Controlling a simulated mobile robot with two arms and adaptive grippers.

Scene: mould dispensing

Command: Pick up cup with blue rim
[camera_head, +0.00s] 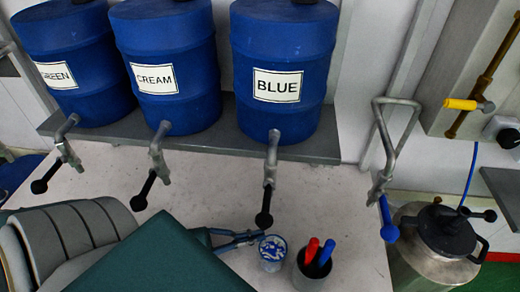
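The small cup with a blue rim (271,254) stands on the pale table in the lower middle of the head view. It has a clear or whitish side, and its top looks blue and white. My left gripper (256,237) comes in from the left, with blue-grey fingers that end at the cup's upper left side. The fingertips are close together at the rim. I cannot tell whether they touch the cup or hold it. My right gripper is not in view.
A grey pot (312,272) with red and blue handles stands just right of the cup. Blue drums labelled GREEN, CREAM and BLUE (285,60) sit on a grey shelf (215,142), their black-handled taps hanging over the table (215,185). A metal vessel (432,262) stands at right.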

